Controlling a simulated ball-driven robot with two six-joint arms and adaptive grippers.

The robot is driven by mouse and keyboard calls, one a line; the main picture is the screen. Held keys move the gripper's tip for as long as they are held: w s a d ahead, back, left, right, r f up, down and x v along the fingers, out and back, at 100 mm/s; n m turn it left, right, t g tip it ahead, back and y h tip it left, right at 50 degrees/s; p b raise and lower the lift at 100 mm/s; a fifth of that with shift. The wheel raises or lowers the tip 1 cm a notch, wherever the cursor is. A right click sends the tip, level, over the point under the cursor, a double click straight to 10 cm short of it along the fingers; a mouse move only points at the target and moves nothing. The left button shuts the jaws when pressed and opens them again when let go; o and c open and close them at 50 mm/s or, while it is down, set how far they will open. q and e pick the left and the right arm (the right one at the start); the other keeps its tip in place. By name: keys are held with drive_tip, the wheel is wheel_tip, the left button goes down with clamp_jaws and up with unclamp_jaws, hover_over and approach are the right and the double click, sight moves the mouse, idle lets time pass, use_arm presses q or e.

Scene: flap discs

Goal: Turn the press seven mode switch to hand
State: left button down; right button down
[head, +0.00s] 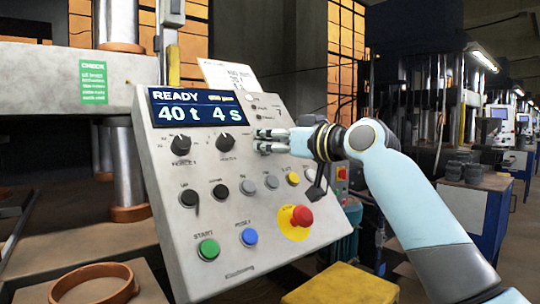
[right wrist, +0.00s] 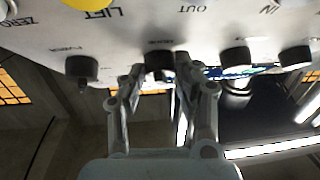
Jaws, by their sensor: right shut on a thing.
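The press control panel (head: 232,240) is a tilted light-grey box with a lit screen (head: 198,107) reading READY, 40 t and 4 s. My right gripper (head: 262,140) reaches in from the right at the panel's upper knob row. In the right wrist view, upside down, its fingers (right wrist: 158,72) are shut on a black rotary knob, which I take to be the mode switch (right wrist: 160,62). Its small label is too blurred to read surely, and its pointer setting cannot be told. The gripper hides this knob in the head view. My left gripper is not in view.
Two black knobs (head: 181,145) (head: 225,143) sit left of the gripper. Below are several small buttons, a green START button (head: 208,249), a blue button (head: 249,237) and a red emergency stop (head: 301,216). Another black knob (right wrist: 82,68) is close beside the fingers.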

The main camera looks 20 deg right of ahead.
drive_tip(key=n+g+y+b, duration=0.1)
drive_tip(key=n+b, duration=0.1)
drive_tip(key=n+g+y+b, duration=0.1)
drive_tip(key=n+b, duration=0.1)
drive_tip(key=shift+w+d+f+n, duration=0.1)
drive_tip(key=shift+d+f+n, duration=0.1)
drive_tip(key=shift+n, duration=0.1)
drive_tip(key=shift+d+r+n+g+y+b, duration=0.15)
drive_tip(key=shift+n+g+y+b, duration=0.4)
drive_tip(key=shift+n, duration=0.3)
drive_tip(key=shift+a+r+n+g+y+b, duration=0.1)
drive_tip(key=shift+n+g+y+b, duration=0.25)
drive_tip(key=shift+n+g+b, duration=0.35)
drive_tip(key=shift+n, duration=0.25)
drive_tip(key=c, duration=1)
unclamp_jaws()
drive_tip(key=shift+o, duration=0.2)
drive_tip(key=shift+d, duration=0.15)
drive_tip(key=v, duration=1.1)
drive_tip(key=shift+s+d, duration=0.25)
drive_tip(key=shift+s, duration=0.05)
